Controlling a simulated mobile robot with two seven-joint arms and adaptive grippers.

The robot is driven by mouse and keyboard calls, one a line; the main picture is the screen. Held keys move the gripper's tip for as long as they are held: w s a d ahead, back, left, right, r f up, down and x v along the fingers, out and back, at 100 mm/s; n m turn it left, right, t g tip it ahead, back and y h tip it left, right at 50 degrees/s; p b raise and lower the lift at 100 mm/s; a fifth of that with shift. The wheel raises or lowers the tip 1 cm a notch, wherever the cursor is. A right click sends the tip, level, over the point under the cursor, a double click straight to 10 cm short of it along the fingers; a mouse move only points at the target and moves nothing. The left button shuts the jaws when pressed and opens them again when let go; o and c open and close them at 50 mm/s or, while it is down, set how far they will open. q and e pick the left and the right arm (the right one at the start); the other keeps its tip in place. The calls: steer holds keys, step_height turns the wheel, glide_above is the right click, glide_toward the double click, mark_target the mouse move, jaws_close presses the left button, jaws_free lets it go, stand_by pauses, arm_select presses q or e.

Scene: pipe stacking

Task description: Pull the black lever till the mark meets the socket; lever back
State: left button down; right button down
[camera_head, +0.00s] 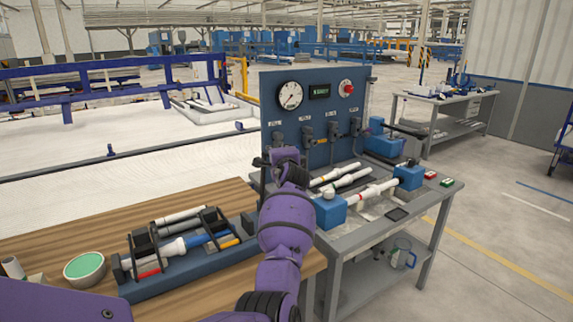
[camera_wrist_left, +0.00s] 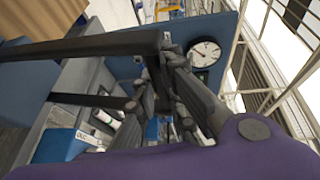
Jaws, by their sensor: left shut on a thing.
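My left gripper (camera_head: 268,160) is at the left end of the blue panel, over the back left of the steel bench. In the left wrist view its fingers (camera_wrist_left: 178,100) are closed around a dark part that appears to be the end of the black lever (camera_wrist_left: 80,46); the grip is partly hidden. A white pipe (camera_head: 383,188) with a reddish mark (camera_head: 366,193) lies between a left blue block (camera_head: 330,211) and a right blue block (camera_head: 409,177). Whether the mark touches the socket is too small to tell. My right gripper is not in view.
The blue panel (camera_head: 315,85) carries a gauge (camera_head: 290,95), a display and a red button. White pipes (camera_head: 345,178) lie on the steel bench (camera_head: 440,195). A wooden table (camera_head: 110,228) at left holds a blue rack (camera_head: 195,265) and a green-filled bowl (camera_head: 85,267).

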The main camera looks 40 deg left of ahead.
arm_select(q)
steer(key=w+a+b, duration=0.2)
steer(key=w+a, duration=0.1)
steer(key=a, duration=0.5)
steer(key=shift+w+b, duration=0.15)
steer(key=shift+b, duration=0.25)
steer(key=shift+a+r, duration=0.1)
steer(key=c, duration=2)
jaws_free()
steer(key=shift+o, duration=0.9)
steer(key=shift+w+a, duration=0.1)
steer(key=f+v, duration=0.1)
steer(key=v, duration=1.1)
steer(key=shift+r, duration=0.25)
